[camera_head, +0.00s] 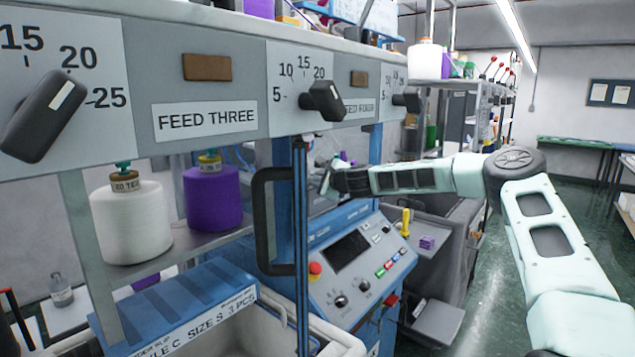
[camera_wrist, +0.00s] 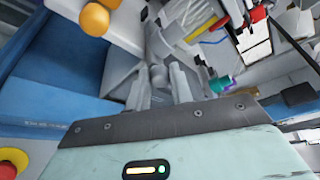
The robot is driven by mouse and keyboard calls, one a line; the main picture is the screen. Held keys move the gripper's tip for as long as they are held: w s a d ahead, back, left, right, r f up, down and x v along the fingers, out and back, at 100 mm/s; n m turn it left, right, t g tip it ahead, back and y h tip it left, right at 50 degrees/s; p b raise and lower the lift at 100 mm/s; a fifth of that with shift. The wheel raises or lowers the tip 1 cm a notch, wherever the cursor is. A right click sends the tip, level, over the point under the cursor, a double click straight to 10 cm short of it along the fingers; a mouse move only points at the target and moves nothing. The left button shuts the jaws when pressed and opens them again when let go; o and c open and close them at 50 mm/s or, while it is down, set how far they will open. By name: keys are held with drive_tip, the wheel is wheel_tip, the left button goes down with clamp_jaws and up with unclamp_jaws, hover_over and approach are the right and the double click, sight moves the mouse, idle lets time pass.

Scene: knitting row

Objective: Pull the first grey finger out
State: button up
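In the wrist view, a grey finger-like part (camera_wrist: 158,42) with a rounded lower end reaches down from the machine, close ahead of my gripper. My gripper (camera_wrist: 159,85) has its two grey fingers apart, one on each side of that rounded end. I cannot tell whether they touch it. In the head view my gripper (camera_head: 326,181) is small and lies behind the blue post, at the machine's inner side. The grey fingers cannot be made out there.
A blue post (camera_head: 301,230) with a black handle (camera_head: 266,222) stands left of my gripper. Below is a control panel (camera_head: 352,262) with a red button (camera_head: 315,268). White (camera_head: 130,222) and purple (camera_head: 213,197) yarn cones stand at left. An orange ball (camera_wrist: 95,19) and coloured strands (camera_wrist: 205,25) are near my gripper.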

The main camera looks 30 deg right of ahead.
drive_tip(key=o, duration=0.4)
drive_tip(key=shift+s+d, duration=0.1)
drive_tip(key=shift+s, duration=0.1)
drive_tip(key=b+v, duration=0.6)
drive_tip(key=v, duration=1.1)
drive_tip(key=shift+s, duration=0.15)
